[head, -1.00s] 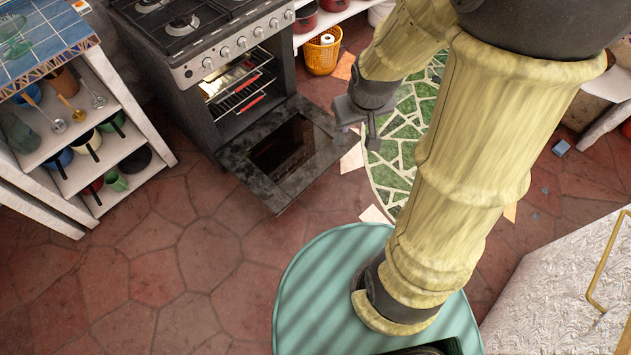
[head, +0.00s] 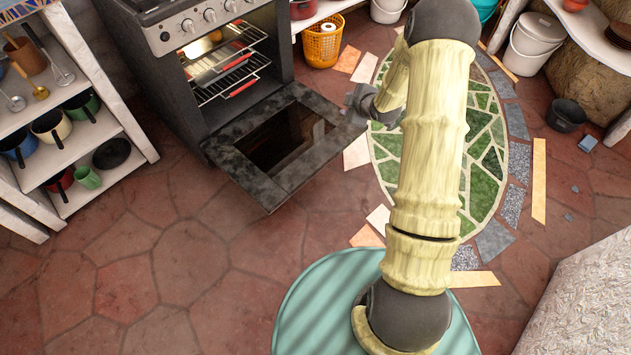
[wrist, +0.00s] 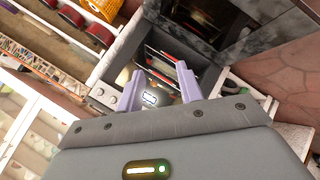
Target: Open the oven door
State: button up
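The oven door (head: 232,166) hangs folded down, out in front of the oven (head: 180,85), and looks close to level. Its dark window is in the middle. The oven cavity is open, with wire racks (head: 228,75) inside. In the head view my gripper (head: 356,98) is at the door's right edge; I cannot tell if it touches. In the wrist view my gripper (wrist: 160,82) has its two fingers apart with nothing held between them. The oven racks (wrist: 170,62) show beyond the fingers, and the door (wrist: 245,20) is at the upper right.
A shelf unit (head: 75,165) with pots and mugs stands left of the oven. An orange basket (head: 322,45) stands on the floor behind the door. A green mosaic (head: 484,150) lies in the floor at right. The floor in front of the door is clear.

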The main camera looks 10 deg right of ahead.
notch_tip(320, 180, down, 28)
jog(key=w+d+n+t+y+b, duration=0.15)
jog(key=n+t+y+b, duration=0.35)
jog(key=b, duration=1)
jog(key=s+f+n+y+b, duration=0.2)
jog(key=f+b, duration=0.4)
jog(key=f, duration=0.4)
jog(key=s+f+n+t+y+b, duration=0.1)
jog(key=s+f+n+y+b, duration=0.1)
jog(key=s+f+n+b, duration=0.2)
notch_tip(320, 180, down, 7)
jog(key=b, duration=0.3)
jog(key=shift+s+f, duration=0.15)
jog(key=shift+s, duration=0.15)
jog(key=b+x, duration=1)
jog(key=x, duration=0.7)
jog(key=shift+w, duration=0.2)
